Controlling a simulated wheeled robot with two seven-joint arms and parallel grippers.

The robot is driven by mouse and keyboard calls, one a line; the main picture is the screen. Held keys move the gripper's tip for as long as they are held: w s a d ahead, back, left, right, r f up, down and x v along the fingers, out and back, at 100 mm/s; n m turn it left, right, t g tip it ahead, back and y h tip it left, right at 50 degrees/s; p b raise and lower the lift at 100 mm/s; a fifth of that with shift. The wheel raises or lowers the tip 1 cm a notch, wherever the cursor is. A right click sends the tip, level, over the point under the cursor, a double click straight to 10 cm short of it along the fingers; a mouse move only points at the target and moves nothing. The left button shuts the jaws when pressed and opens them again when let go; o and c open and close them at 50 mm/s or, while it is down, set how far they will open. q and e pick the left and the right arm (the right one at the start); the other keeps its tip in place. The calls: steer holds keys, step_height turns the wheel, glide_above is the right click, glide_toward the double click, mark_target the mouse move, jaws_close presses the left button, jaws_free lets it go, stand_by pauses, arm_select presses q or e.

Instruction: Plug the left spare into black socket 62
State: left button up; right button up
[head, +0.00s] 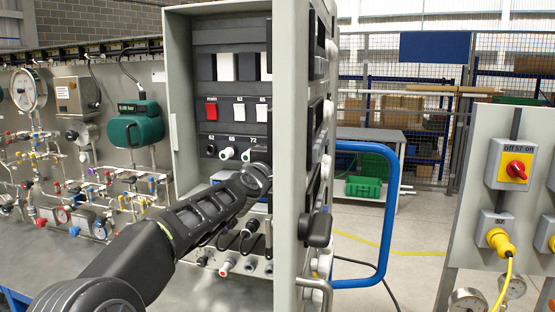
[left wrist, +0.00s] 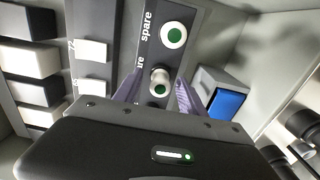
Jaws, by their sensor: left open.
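Black socket 62 (head: 211,150) is in the open cabinet in the head view, under a label reading 62, at the left of its row. The left spare (left wrist: 160,80) is a pale round plug with a green centre in the left wrist view, beside a partly covered label. My left gripper (left wrist: 158,88) is open, with one finger on each side of this spare. I cannot tell whether the fingers touch it. The other spare (left wrist: 173,35) sits above it in that picture. In the head view the left fingers are hidden behind my wrist. My right gripper is not in view.
A white socket 65 (head: 227,153) sits beside 62. The cabinet's open door (head: 288,120) stands close on the right of my left arm. A blue block in a grey housing (left wrist: 226,102) is beside the fingers.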

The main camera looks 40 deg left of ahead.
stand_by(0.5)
arm_select(q)
jaws_close()
stand_by(0.3)
stand_by(0.9)
steer(key=shift+s+f, duration=0.1)
steer(key=shift+b+v, duration=1.95)
steer(key=shift+v, duration=1)
